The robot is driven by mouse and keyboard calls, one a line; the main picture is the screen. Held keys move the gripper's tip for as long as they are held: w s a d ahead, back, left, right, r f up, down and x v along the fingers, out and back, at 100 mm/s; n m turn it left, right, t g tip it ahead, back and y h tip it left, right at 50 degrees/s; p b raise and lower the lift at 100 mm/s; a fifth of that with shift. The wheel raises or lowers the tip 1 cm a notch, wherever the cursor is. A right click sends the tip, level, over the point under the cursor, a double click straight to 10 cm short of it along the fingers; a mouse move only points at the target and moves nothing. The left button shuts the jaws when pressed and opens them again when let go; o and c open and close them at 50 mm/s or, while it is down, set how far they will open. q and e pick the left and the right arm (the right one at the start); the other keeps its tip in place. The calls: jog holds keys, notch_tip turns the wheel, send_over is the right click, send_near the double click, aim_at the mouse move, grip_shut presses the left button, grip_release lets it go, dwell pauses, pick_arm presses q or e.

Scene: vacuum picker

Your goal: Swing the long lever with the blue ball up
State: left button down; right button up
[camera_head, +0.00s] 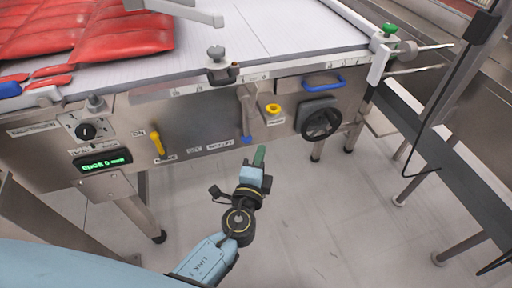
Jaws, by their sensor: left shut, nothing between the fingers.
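The long grey lever (246,112) hangs down on the front panel of the machine. Its blue ball (246,140) is at the lower end, by the panel's bottom edge. My left arm comes in from the bottom, and my left gripper (260,156) is shut and empty. Its green fingertips show just below and right of the blue ball in the picture. A small gap shows between them, and I cannot tell the distance in depth. My right gripper is out of view.
The steel panel (195,120) carries a yellow lever (157,142), a yellow knob (273,108), a black handwheel (321,122), a blue handle (323,83), a black dial (86,130) and a green display (103,163). Red packs (105,30) lie on top. Open floor lies below.

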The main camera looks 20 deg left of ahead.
aim_at(245, 118)
pick_arm(q)
jog(key=w, duration=0.9)
jog(key=shift+s+a, duration=0.35)
jog(key=shift+a, duration=0.35)
jog(key=shift+s+a, duration=0.35)
jog(key=shift+a, duration=0.4)
jog(key=shift+s+a, duration=0.35)
jog(key=shift+a, duration=0.35)
jog(key=shift+p, duration=0.3)
